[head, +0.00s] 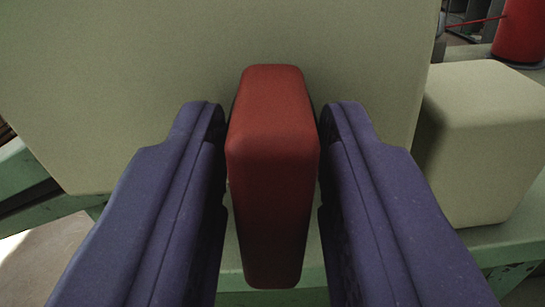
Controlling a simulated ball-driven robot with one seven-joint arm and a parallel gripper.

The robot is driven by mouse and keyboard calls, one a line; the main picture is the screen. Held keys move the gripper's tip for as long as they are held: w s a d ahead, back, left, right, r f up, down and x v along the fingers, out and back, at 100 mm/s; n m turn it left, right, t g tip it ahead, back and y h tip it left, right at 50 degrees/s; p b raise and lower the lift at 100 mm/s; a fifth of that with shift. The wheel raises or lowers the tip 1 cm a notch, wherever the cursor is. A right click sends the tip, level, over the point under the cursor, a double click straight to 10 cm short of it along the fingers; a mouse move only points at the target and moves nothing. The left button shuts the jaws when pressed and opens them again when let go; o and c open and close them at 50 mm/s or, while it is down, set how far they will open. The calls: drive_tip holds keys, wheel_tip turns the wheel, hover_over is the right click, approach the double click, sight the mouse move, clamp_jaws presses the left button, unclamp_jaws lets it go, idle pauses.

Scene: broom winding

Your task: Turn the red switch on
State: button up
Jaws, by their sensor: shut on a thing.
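The red switch (272,170) is a rounded red block in the middle of the head view. It stands out from the face of a large beige box (130,90). My gripper (272,130) has a purple finger on each side of the switch. The fingers are shut on its left and right sides near its upper part. The lower end of the switch hangs free between the fingers. Where the switch joins the box is mostly hidden behind the switch itself.
A smaller beige box (485,140) stands at the right. Both boxes rest on a green frame (490,248). A red cylinder (520,30) is at the far upper right. Pale floor (45,255) shows at the lower left.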

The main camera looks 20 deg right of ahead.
drive_tip(key=shift+f+n, duration=0.15)
drive_tip(key=shift+n, duration=0.75)
drive_tip(key=o, duration=0.8)
drive_tip(key=v, duration=0.8)
drive_tip(key=shift+w, duration=0.1)
